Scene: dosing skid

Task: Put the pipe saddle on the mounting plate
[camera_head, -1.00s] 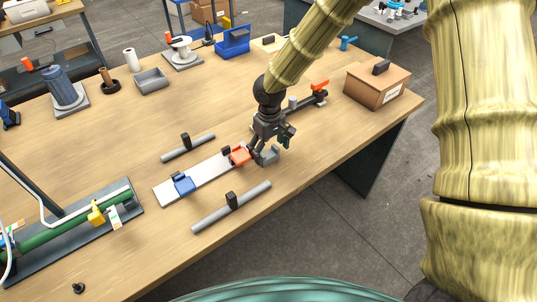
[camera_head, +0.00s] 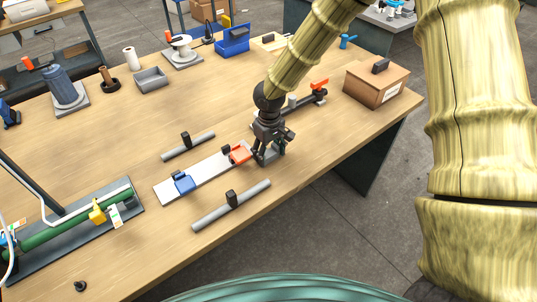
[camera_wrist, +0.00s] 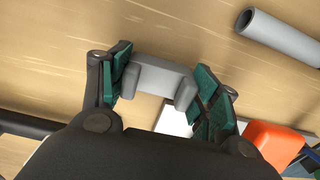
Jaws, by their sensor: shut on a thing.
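The grey U-shaped pipe saddle (camera_wrist: 158,72) sits between the green finger pads of my gripper (camera_wrist: 165,88) in the wrist view. In the head view my gripper (camera_head: 266,158) is shut on it, low at the table, and mostly hides it. The white mounting plate (camera_head: 211,168) lies just left of my gripper. It carries a blue clamp-like part (camera_head: 183,183) near its left end and an orange-red one (camera_head: 239,153) near its right end. In the wrist view, a white piece of the plate (camera_wrist: 172,118) and the orange part (camera_wrist: 270,145) show beside my gripper.
Grey pipes with black grips lie behind (camera_head: 190,147) and in front (camera_head: 230,206) of the plate. A dark bar with an orange handle (camera_head: 319,86) and a brown box (camera_head: 377,84) stand at the right.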

